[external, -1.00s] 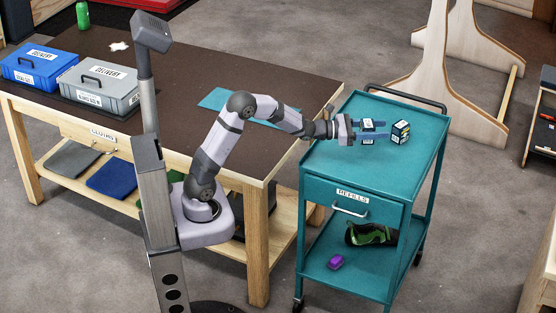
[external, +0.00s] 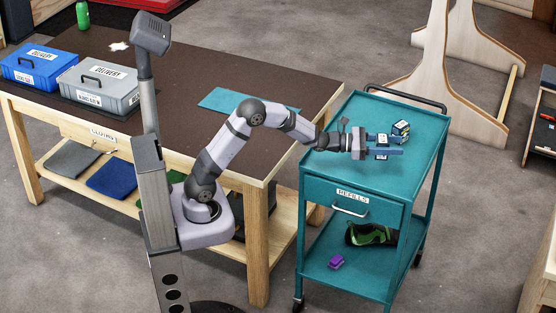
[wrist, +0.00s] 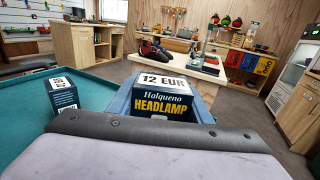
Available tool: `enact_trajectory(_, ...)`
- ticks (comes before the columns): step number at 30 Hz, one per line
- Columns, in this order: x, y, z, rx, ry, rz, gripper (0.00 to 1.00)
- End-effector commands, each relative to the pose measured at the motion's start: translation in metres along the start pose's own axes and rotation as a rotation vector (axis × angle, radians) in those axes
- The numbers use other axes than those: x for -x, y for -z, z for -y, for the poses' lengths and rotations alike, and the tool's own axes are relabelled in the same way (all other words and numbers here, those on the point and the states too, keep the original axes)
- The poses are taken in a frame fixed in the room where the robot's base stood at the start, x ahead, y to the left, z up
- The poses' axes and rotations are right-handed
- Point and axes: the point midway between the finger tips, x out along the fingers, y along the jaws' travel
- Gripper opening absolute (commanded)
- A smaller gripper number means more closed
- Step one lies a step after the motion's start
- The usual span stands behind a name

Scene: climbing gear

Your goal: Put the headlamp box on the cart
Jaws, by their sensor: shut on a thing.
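The headlamp box (wrist: 162,100), dark with a white "12 EUR" top and yellow lettering, is between the blue fingers of my gripper (external: 390,146). My gripper is shut on it, low over the teal cart (external: 345,170). In the external view the fingers largely hide this box; I cannot tell whether its underside touches the cart top. A finger shows on each side of the box in the wrist view.
Another small dark box with a white label (external: 400,129) stands on the cart beside my fingers; it is at the left in the wrist view (wrist: 62,93). A metal handle (external: 404,98) edges the cart's far side. The cart top's near left part is clear.

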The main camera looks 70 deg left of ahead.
Motion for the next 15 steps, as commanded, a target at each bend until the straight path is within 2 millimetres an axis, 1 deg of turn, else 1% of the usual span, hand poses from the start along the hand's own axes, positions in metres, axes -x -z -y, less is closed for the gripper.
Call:
enact_trajectory(1,0.0,0.009,0.0,0.001,0.0,-0.002,0.2)
enact_trajectory(6,0.0,0.025,0.0,0.0,0.0,0.001,0.2)
enact_trajectory(12,0.0,0.029,0.0,-0.002,0.0,0.003,0.2)
enact_trajectory(15,0.0,0.034,0.0,-0.001,0.0,0.002,0.2)
